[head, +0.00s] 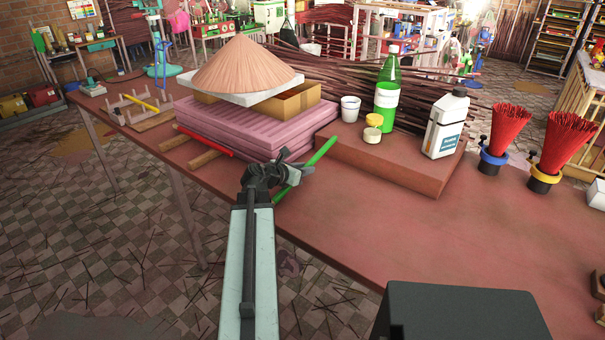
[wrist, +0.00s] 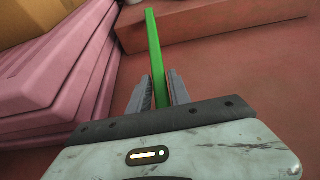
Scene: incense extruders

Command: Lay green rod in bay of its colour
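The green rod (head: 318,151) is tilted, with its far end over the near left edge of the brick-red block. In the wrist view the green rod (wrist: 155,50) runs between the two fingers of my gripper (wrist: 160,90), which look closed on it. Its near end is hidden by the gripper body there. A red rod (head: 205,142) lies left of the pink slabs, and a yellow rod (head: 143,104) lies on a wooden rack (head: 150,122) farther left. I cannot make out a green bay.
The stacked pink slabs (head: 245,127) carry a cardboard box (head: 293,102) and a brown cone (head: 243,67). The brick-red block (head: 385,165) holds a green bottle (head: 387,80), a white jug (head: 445,127) and small pots. Red stick bundles (head: 503,130) stand at right. The table front (head: 400,235) is clear.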

